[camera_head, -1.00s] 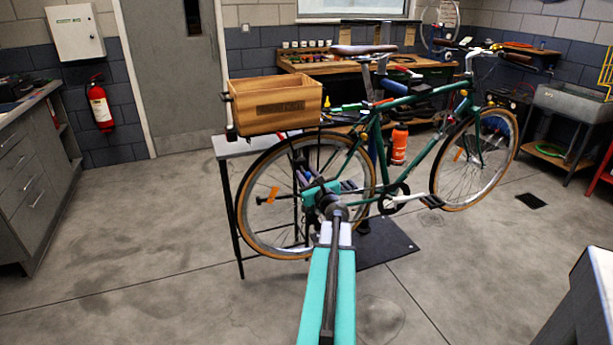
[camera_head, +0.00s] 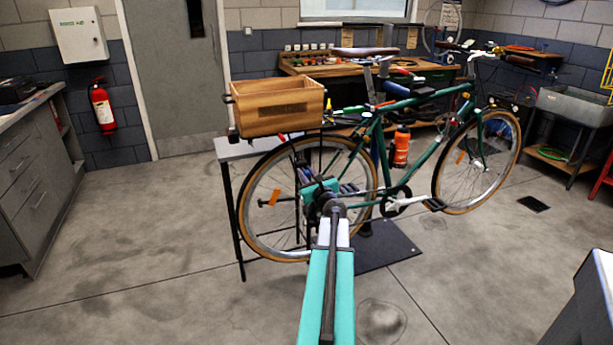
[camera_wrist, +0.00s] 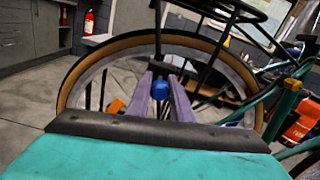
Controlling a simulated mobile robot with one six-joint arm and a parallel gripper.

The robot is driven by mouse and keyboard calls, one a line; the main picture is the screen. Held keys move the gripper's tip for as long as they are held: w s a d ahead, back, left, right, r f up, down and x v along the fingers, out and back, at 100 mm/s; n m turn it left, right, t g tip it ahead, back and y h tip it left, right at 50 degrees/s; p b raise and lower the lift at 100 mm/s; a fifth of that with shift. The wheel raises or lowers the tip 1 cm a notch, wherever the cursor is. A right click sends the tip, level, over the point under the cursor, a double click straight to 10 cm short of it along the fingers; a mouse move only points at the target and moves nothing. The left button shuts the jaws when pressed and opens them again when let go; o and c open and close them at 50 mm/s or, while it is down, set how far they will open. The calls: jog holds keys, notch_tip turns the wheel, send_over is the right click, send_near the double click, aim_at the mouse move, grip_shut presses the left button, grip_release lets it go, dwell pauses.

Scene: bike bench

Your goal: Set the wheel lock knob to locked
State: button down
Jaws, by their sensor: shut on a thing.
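The wheel lock knob (camera_wrist: 159,90) is a small blue knob near the hub of the bicycle's rear wheel in the wrist view. My gripper (camera_wrist: 162,82) has its two purple fingers on either side of the knob and is shut on it. The green bicycle (camera_head: 407,102) stands upright. I cannot read any lock marking or tell the knob's setting.
A wooden crate (camera_head: 290,108) sits over the rear wheel, beside a narrow table (camera_head: 228,150). A dark base plate (camera_head: 400,243) lies on the floor under the bicycle. An orange bottle (camera_head: 401,147) is behind the frame. The floor at left is clear.

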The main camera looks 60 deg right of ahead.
jog(key=shift+a, duration=0.1)
jog(key=c, duration=1.6)
grip_release()
jog(key=shift+w, duration=0.1)
jog(key=shift+o, duration=0.2)
jog(key=p+v, duration=0.3)
jog(key=v, duration=1)
jog(key=shift+s+a+p, duration=0.25)
jog(key=shift+s+p, duration=0.1)
